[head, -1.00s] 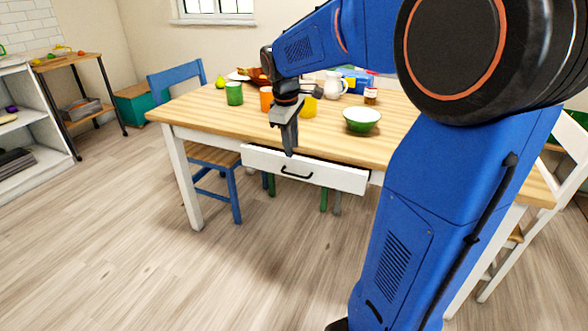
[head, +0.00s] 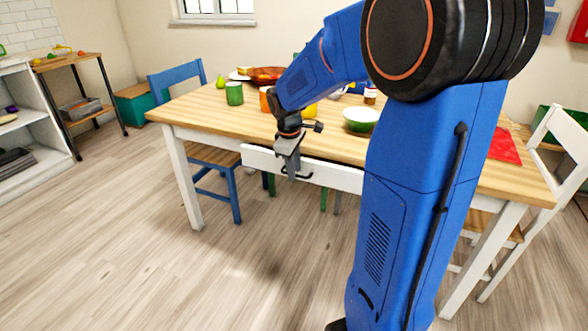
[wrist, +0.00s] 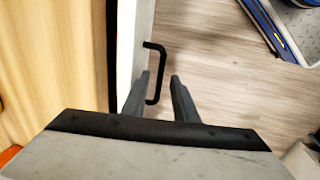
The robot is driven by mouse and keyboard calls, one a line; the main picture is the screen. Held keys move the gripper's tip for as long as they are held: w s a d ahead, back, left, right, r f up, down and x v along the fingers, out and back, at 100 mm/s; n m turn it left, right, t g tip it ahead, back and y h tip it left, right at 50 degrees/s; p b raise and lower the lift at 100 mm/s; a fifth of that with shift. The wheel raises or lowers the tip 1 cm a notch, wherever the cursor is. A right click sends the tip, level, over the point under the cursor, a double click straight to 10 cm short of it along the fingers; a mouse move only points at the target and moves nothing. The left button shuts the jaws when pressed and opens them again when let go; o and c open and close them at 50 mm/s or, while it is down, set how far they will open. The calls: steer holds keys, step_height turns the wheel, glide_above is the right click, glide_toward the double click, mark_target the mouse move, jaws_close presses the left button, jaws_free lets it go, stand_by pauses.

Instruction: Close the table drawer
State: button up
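The table drawer (head: 338,177) has a white front with a black bar handle (wrist: 161,62). It stands slightly out from the wooden table (head: 200,113), with a dark gap behind its front in the wrist view. My gripper (head: 291,177) points down in front of the drawer and covers part of the handle in the head view. In the wrist view my gripper (wrist: 160,75) has its two fingers apart, with the handle's near end showing between them. I cannot tell whether a finger touches the handle or the drawer front.
A green cup (head: 234,93), a green bowl (head: 361,119) and an orange dish (head: 266,74) stand on the table. A blue chair (head: 190,82) is at its left end and a white chair (head: 553,160) at its right. The floor before the drawer is clear.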

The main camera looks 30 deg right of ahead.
jaws_close()
stand_by(1.3)
